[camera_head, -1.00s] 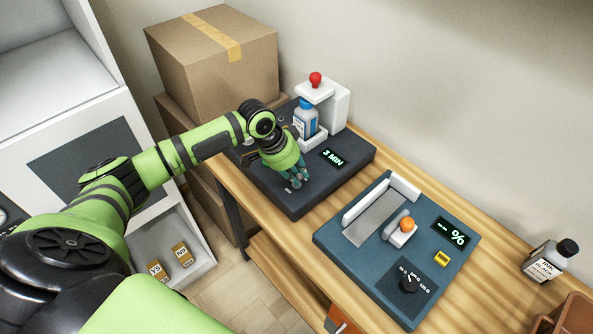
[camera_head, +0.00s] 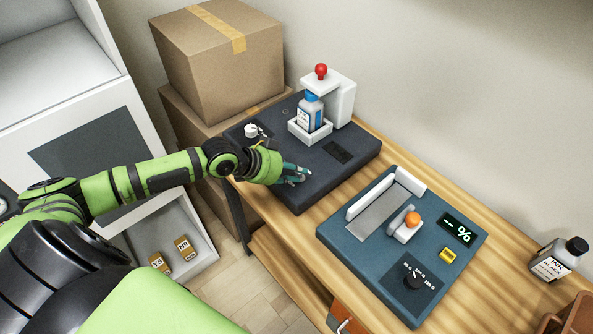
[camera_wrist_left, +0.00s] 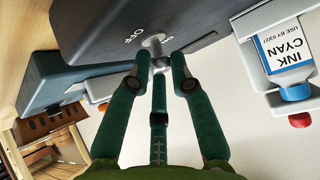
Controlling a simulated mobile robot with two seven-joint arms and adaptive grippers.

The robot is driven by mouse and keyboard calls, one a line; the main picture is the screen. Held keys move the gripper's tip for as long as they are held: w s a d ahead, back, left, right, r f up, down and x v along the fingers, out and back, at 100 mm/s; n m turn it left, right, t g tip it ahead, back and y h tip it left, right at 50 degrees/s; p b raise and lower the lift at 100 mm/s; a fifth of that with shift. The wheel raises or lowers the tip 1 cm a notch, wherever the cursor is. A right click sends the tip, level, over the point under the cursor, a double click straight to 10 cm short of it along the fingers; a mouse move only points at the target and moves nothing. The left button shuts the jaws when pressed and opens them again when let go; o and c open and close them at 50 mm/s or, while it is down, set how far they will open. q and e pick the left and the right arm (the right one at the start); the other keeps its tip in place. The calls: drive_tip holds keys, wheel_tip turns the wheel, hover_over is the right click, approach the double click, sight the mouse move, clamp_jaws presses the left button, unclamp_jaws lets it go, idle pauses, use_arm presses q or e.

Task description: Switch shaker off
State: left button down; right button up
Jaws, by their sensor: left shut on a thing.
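The shaker (camera_head: 335,178) is a dark box at the back left of the wooden table. Its display (camera_head: 339,152) is dark. A cyan ink bottle (camera_head: 310,113) stands in its white holder under a red knob (camera_head: 321,71); the bottle label also shows in the left wrist view (camera_wrist_left: 286,48). My left gripper (camera_head: 299,176) is at the shaker's front left. In the left wrist view its teal fingers (camera_wrist_left: 158,62) are shut on a small silver toggle switch (camera_wrist_left: 153,42) beside the printed word OFF. The fingertips partly hide the switch. My right gripper is not in view.
A blue press (camera_head: 350,245) with an orange knob (camera_head: 412,218) and a dial (camera_head: 414,281) stands to the right. A black ink bottle (camera_head: 556,259) is at the far right. Cardboard boxes (camera_head: 217,60) stand behind left. Bare wood (camera_head: 480,190) lies behind the press.

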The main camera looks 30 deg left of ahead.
use_arm(q)
drive_tip(key=shift+a+t+b, duration=0.2)
drive_tip(key=shift+t+b, duration=0.15)
drive_tip(key=shift+t, duration=0.15)
drive_tip(key=shift+s+t+h, duration=0.1)
drive_tip(key=shift+t+h, duration=0.2)
drive_tip(key=shift+r, duration=0.1)
drive_tip(key=c, duration=1.2)
unclamp_jaws()
drive_tip(key=shift+o, duration=0.2)
drive_tip(key=shift+s, duration=0.1)
